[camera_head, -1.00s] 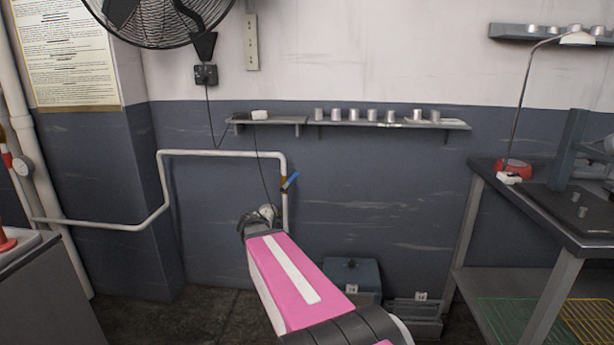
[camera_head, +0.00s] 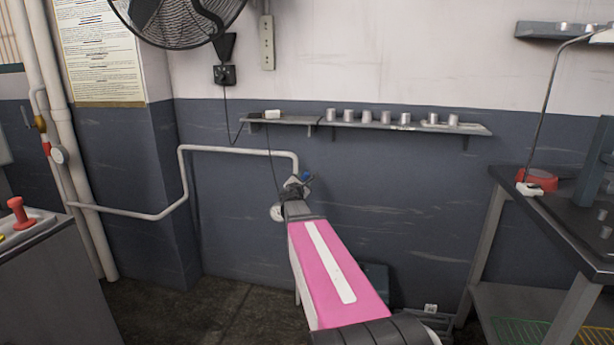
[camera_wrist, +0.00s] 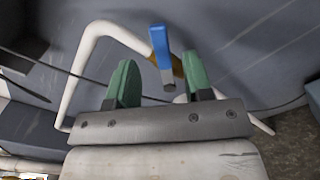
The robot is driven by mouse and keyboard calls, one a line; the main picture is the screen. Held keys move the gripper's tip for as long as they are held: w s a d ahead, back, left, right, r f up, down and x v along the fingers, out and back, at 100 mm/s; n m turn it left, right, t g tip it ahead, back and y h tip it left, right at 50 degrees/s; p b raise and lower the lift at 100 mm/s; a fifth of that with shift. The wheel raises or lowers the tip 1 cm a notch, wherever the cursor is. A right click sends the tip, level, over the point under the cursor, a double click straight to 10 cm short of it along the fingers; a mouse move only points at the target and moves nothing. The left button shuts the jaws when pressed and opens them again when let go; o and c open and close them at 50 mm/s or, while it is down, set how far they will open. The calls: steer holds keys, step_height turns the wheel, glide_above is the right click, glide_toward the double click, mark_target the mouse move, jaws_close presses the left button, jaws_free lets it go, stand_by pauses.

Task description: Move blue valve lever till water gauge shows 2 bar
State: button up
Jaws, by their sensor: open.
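The blue valve lever (camera_wrist: 158,42) stands just beyond my open gripper (camera_wrist: 160,84) in the wrist view. Its lower metal end lies between the two green fingertips in the picture, and a brass-coloured valve body (camera_wrist: 178,66) shows beside it. The fingers do not close on it; I cannot tell if they touch it.
A white pipe (camera_head: 235,150) runs along the wall to the valve. A shelf with metal cups (camera_head: 365,125) is above. A workbench (camera_head: 560,225) stands at right, and a cabinet with a red knob (camera_head: 17,212) at left. A dark cable crosses near the pipe.

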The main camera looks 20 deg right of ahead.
mark_target(305, 176)
steer(key=x, duration=0.8)
steer(key=shift+d, duration=0.1)
